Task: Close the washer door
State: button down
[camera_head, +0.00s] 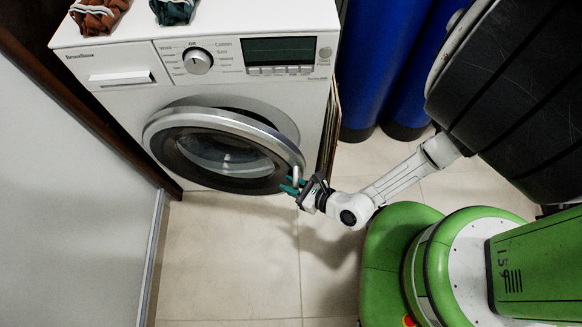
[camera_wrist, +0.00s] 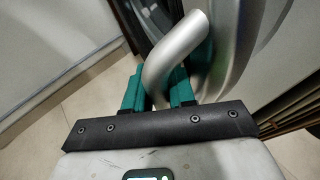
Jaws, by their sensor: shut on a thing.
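The white washer (camera_head: 110,95) stands against the back wall. Its round door (camera_head: 225,150), with a silver rim and dark glass, stands ajar, swung out from the front, with a gap at the upper right showing the opening. My gripper (camera_head: 291,185) is at the door's right edge, its teal fingers around the silver door handle (camera_head: 297,175). In the wrist view the curved handle (camera_wrist: 172,62) passes between the two teal fingers (camera_wrist: 158,88), which are shut on it. The lower part of the handle between the fingers is partly hidden.
Blue filter vessels (camera_head: 382,60) stand right of the washer. A grey panel (camera_head: 70,200) borders the left. Tiled floor (camera_head: 235,255) in front of the washer is clear.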

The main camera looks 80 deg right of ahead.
jog(key=c, duration=1.3)
grip_release()
jog(key=d+m+h, duration=0.1)
jog(key=d, duration=0.1)
jog(key=d+m+g+h, duration=0.1)
jog(key=d, duration=0.4)
jog(key=shift+s+m+h, duration=0.1)
jog(key=shift+m+h, duration=0.3)
jog(key=shift+s+a+r+n+t+y+p, duration=0.1)
jog(key=shift+s+a+n+t+y+p, duration=0.25)
jog(key=shift+a, duration=0.75)
jog(key=shift+s+a+r+n+y+p, duration=0.1)
jog(key=shift+s+a+n+y, duration=0.15)
jog(key=shift+a+n+y, duration=0.6)
jog(key=shift+s+a+r+n+t+y+p, duration=0.1)
jog(key=shift+s+a+n+t+p, duration=0.15)
jog(key=shift+a, duration=1.15)
jog(key=s, duration=0.2)
jog(key=p, duration=0.3)
send_near(302, 168)
jog(key=shift+s+a, duration=0.15)
jog(key=shift+a, duration=0.85)
jog(key=shift+s+a, duration=0.1)
jog(key=shift+a, duration=0.85)
jog(key=p+v, duration=0.1)
jog(key=v, duration=1)
